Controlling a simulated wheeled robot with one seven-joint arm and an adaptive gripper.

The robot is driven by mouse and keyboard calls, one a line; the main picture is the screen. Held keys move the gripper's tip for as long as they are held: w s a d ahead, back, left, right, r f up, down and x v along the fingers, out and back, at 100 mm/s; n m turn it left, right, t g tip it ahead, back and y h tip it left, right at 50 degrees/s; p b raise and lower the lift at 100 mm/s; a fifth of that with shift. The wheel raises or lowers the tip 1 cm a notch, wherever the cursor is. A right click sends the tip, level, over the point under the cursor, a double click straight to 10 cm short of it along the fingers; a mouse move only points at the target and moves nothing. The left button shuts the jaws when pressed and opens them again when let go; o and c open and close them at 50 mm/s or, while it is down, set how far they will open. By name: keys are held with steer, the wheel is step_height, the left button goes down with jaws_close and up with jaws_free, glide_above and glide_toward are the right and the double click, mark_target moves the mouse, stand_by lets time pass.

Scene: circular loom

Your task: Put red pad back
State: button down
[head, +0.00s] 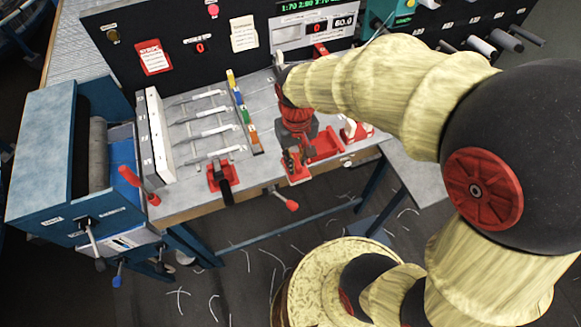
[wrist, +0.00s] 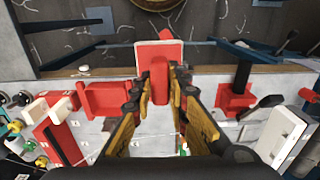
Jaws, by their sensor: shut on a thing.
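The red pad (wrist: 172,52) is a flat red plate with a pale rim and an upright red grip (wrist: 159,82). My gripper (wrist: 160,88) is shut on that grip, with one yellow-and-black finger on each side. In the head view, my gripper (head: 298,150) is over the bench's front edge, and the red pad (head: 296,170) shows small beneath it. A shallow red tray (head: 325,145) lies just right of the gripper; it shows to the left in the wrist view (wrist: 106,98). I cannot tell whether the pad touches the bench.
A red clamp with a black handle (head: 222,180) stands left of the gripper. A red-and-white block (head: 356,131) is beyond the tray. Metal rods (head: 205,130) and coloured blocks (head: 243,113) sit further back. A red-knobbed lever (head: 290,205) sticks out below the edge.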

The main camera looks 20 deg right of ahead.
steer(key=shift+s+f, duration=0.3)
steer(key=shift+s, duration=0.35)
steer(key=shift+f, duration=0.2)
steer(key=w+f, duration=0.3)
steer(key=w, duration=0.1)
steer(key=w+f+b, duration=0.1)
steer(key=w+f, duration=0.2)
steer(key=w, duration=0.1)
steer(key=w+d+f, duration=0.1)
steer(key=w+f, duration=0.2)
steer(key=w, duration=0.2)
steer(key=shift+f+b, duration=0.15)
steer(key=shift+b, duration=0.15)
steer(key=shift+w+f, duration=0.3)
steer(key=shift+f, duration=1.45)
steer(key=shift+f+b, duration=0.15)
steer(key=shift+b, duration=0.15)
steer(key=c, duration=1.7)
jaws_free()
steer(key=shift+c, duration=0.2)
